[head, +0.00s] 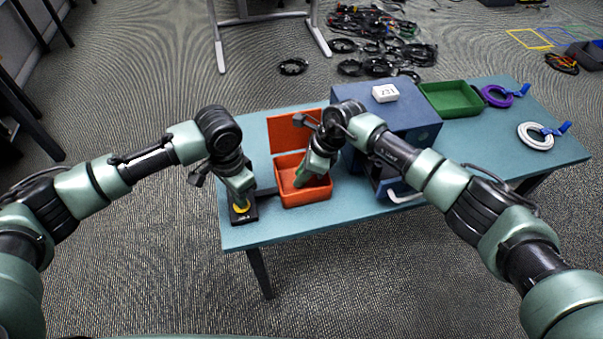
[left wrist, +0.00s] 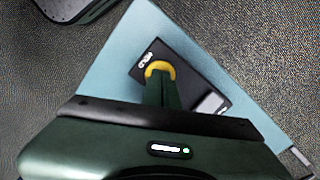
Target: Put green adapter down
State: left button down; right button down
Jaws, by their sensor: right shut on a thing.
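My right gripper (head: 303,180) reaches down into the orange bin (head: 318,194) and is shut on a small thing. A bit of green shows at its tip, which fits the green adapter, but the gripper mostly hides it. My left gripper (head: 240,203) is low over a flat black device (head: 247,216) at the table's left end. A yellow curved piece (left wrist: 160,68) shows at its tip in the left wrist view, above the black device (left wrist: 205,85). Whether the left fingers are open or shut is unclear.
The orange bin's lid (head: 285,130) stands up behind it. A blue box (head: 415,127) with a white labelled block (head: 385,93) stands to the right. Further right are a green tray (head: 452,115), a purple coil (head: 497,97) and a white coil (head: 536,137). The front-right tabletop is clear.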

jog(key=shift+f, duration=0.3)
jog(key=c, duration=1.3)
grip_release()
jog(key=v, duration=1.2)
jog(key=shift+r, duration=0.35)
jog(key=shift+r, duration=0.1)
notch_tip(320, 180, up, 12)
